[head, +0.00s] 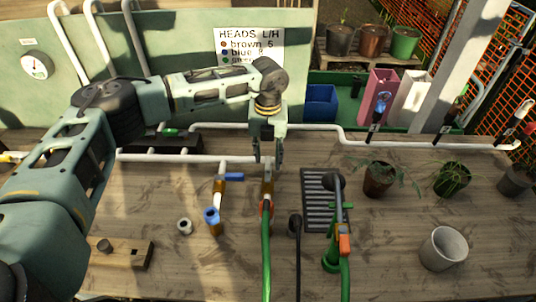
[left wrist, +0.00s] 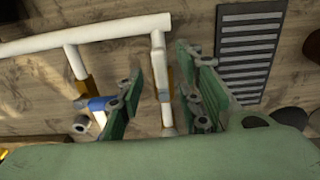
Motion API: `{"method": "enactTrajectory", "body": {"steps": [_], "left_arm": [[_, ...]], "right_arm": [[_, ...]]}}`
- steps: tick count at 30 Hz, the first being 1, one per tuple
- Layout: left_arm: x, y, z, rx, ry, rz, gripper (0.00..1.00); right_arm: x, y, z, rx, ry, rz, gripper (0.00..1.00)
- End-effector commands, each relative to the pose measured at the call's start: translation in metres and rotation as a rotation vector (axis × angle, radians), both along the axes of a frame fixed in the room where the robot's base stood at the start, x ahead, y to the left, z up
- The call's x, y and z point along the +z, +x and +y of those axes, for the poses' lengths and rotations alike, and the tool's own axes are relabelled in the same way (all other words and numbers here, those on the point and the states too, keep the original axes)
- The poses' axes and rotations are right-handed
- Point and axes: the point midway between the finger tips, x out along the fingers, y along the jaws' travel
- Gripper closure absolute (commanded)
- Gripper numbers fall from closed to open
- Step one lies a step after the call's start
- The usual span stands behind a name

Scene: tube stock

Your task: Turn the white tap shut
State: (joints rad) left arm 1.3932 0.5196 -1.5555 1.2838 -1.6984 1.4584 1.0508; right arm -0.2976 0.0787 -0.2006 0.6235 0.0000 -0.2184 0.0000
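My left gripper (head: 267,148) points down over the middle white branch pipe. In the left wrist view the left gripper (left wrist: 165,105) is open, with its two green fingers apart. The white tap's lever (left wrist: 158,52) shows in the gap between them and looks in line with its pipe. The fingers seem apart from the lever. Below it is a brass-coloured valve body (left wrist: 168,80). In the head view the gripper mostly hides this tap; its lower brass part (head: 267,187) joins an orange connector and green hose. My right gripper is not in view.
A blue-handled tap (head: 232,177) stands just left of the white one, its lever across the pipe. A white supply pipe (head: 310,128) runs behind. Potted plants (head: 378,178) stand farther right.

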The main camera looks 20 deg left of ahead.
Motion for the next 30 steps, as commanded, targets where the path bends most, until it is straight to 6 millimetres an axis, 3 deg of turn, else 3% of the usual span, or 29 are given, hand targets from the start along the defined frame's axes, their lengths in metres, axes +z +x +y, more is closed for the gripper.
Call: {"method": "enactTrajectory", "body": {"steps": [6, 14, 25, 30], "left_arm": [[-0.018, 0.0, 0.0, 0.001, -0.001, 0.0, 0.67], [-0.021, 0.0, 0.0, 0.0, -0.001, -0.001, 0.67], [-0.02, 0.0, 0.0, 0.0, -0.001, -0.001, 0.99], [-0.02, 0.0, 0.0, 0.0, -0.001, 0.0, 1.0]], "right_arm": [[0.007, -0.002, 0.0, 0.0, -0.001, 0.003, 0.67], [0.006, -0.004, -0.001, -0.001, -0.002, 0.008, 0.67], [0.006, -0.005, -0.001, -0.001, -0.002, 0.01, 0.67], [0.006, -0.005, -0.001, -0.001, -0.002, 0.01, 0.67]]}}
